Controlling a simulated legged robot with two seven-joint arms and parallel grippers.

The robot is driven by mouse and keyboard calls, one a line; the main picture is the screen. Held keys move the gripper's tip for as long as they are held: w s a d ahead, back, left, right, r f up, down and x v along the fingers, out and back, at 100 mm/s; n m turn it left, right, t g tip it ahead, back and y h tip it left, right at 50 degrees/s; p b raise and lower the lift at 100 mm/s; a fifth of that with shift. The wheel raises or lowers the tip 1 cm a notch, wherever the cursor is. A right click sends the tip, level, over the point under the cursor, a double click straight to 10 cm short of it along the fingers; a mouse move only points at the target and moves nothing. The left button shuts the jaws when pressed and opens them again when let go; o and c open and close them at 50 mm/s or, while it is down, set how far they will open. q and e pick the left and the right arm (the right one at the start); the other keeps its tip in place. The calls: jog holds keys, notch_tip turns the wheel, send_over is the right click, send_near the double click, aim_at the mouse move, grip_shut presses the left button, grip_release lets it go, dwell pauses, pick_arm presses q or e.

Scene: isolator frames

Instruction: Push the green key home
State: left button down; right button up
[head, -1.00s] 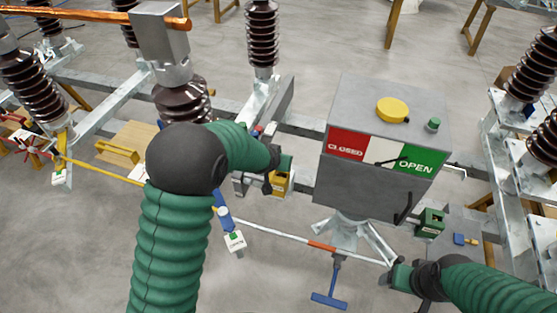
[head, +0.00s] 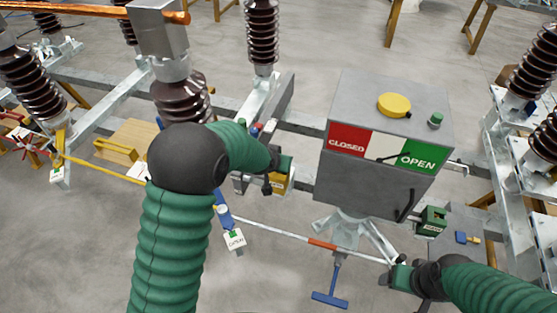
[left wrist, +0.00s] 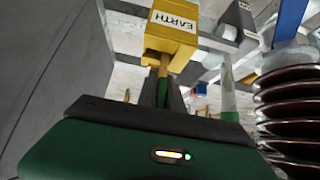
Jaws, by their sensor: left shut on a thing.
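The green key (left wrist: 162,92) is between the dark fingers of my left gripper (left wrist: 163,98) in the left wrist view, and the gripper is shut on it. A brass-coloured shank (left wrist: 163,65) runs from the key to the yellow EARTH lock box (left wrist: 172,38). How deep it sits in the box is unclear. In the head view my left gripper (head: 277,163) is at the yellow box (head: 279,183), and the key is hidden there. My right gripper (head: 392,272) is low at the right, by the end of a pale rod. Its fingers are too small to read.
A grey cabinet (head: 372,182) with CLOSED and OPEN labels stands just right of my left gripper. A green lock box (head: 432,220) is on its right side. A blue T-handle (head: 331,299) hangs below. Brown insulators (head: 262,35) and steel rails surround the area.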

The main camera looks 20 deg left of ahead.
pick_arm(q)
jog(key=shift+f+b, duration=0.5)
jog(key=shift+f, duration=0.2)
jog(key=c, duration=1.4)
grip_release()
jog(key=shift+s+r, duration=0.1)
jog(key=shift+r, duration=0.05)
jog(key=shift+s+r, duration=0.2)
jog(key=shift+r, duration=0.05)
jog(key=b+v, duration=0.1)
jog(key=v, duration=1.5)
jog(key=shift+f, duration=0.15)
jog(key=s+f+g, duration=0.2)
jog(key=s+f, duration=0.4)
jog(key=s, duration=0.2)
jog(key=s+f+g+b, duration=0.1)
jog(key=s+f+g, duration=0.2)
jog(key=s+f, duration=0.3)
jog(key=s, duration=0.3)
jog(key=shift+s+f, duration=0.25)
jog(key=shift+f, duration=0.05)
